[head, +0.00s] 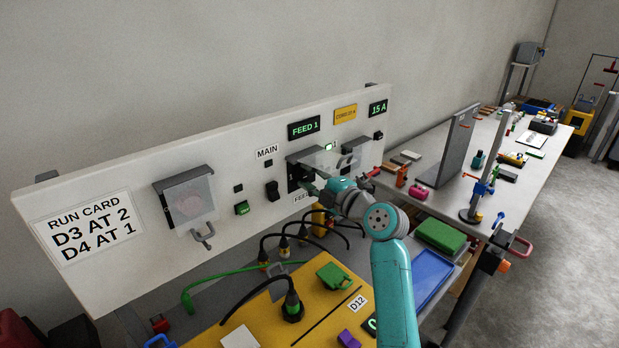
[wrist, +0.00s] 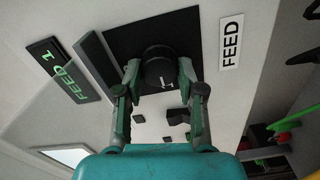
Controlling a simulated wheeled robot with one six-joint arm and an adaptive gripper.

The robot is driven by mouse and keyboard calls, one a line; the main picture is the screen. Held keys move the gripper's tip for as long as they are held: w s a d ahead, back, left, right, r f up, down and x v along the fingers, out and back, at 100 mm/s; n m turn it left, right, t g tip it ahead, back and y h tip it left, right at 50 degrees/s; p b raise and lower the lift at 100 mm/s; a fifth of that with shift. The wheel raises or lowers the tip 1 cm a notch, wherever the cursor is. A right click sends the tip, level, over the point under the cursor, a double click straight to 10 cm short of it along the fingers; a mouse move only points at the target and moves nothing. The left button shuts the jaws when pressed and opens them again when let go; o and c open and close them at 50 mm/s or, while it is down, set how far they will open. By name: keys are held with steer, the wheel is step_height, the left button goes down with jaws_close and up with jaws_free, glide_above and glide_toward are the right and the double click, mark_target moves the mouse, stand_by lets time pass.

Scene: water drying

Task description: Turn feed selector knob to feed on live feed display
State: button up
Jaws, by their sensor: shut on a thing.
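The feed selector knob (wrist: 159,68) is a black round knob on a dark plate, beside a white "FEED" label (wrist: 231,40) in the wrist view. My gripper (wrist: 158,78) is shut on the knob, with one finger on each side of it. A pale pointer mark shows on the knob's face. The live feed display (head: 304,128) reads "FEED 1" in green on the white panel; it also shows in the wrist view (wrist: 62,69). In the head view my gripper (head: 312,187) reaches the panel under a grey hood, and the knob is hidden there.
A grey hood with a clear flap (head: 318,158) sticks out just above my gripper. A run card (head: 88,226) reads "D3 AT 2, D4 AT 1". Black cables and a green one lie below the panel (head: 120,215). A yellow board (head: 262,318) stands in front.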

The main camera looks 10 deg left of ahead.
stand_by(0.3)
steer(key=o, duration=1.1)
steer(key=shift+o, duration=0.2)
steer(key=v, duration=1.2)
